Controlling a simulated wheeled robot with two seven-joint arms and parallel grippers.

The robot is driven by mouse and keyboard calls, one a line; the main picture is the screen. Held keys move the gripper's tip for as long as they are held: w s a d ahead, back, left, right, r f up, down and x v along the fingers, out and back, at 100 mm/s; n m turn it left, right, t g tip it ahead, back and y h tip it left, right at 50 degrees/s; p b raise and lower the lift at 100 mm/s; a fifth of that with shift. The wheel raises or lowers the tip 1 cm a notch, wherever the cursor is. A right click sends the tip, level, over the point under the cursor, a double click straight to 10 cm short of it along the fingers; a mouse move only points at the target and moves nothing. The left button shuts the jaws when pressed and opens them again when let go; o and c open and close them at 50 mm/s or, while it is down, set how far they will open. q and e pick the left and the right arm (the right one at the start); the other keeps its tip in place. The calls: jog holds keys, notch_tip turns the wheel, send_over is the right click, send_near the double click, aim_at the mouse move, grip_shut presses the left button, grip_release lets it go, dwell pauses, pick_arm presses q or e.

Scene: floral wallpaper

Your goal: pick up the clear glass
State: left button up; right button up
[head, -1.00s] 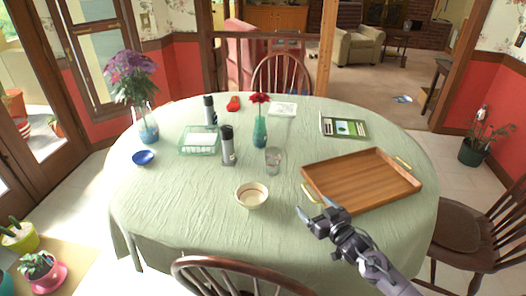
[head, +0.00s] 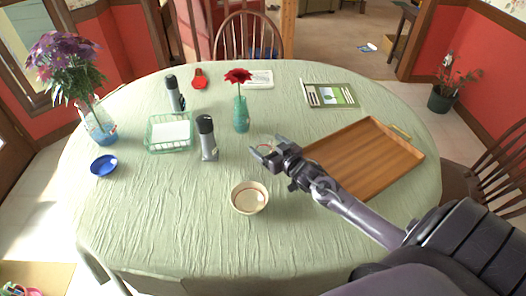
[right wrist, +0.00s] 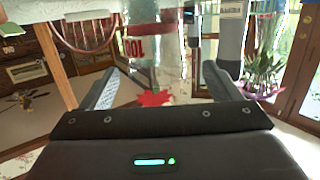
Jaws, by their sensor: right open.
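The clear glass (head: 265,147) stands on the green tablecloth, right of the grey-topped bottle and in front of the teal vase. It is partly hidden by my right gripper (head: 267,150), whose fingers are open at it. In the right wrist view the clear glass (right wrist: 150,45), with red lettering, shows between the two spread fingers (right wrist: 157,85). I cannot tell whether a finger touches it. My left gripper is not in view.
A bowl (head: 249,198) sits just in front of the gripper. The teal vase (head: 241,115) with a red flower, a grey bottle (head: 208,140) and a wire basket (head: 168,133) stand close by. The front left tablecloth is clear.

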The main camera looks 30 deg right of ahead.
aim_at(259, 137)
jog(key=w, duration=0.4)
jog(key=shift+w+f, duration=0.3)
jog(key=shift+w, duration=0.1)
jog(key=shift+c, duration=1.4)
jog(key=c, duration=0.7)
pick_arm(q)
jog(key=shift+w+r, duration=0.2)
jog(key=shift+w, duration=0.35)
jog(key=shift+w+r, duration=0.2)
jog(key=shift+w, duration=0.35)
pick_arm(e)
jog(key=c, duration=0.5)
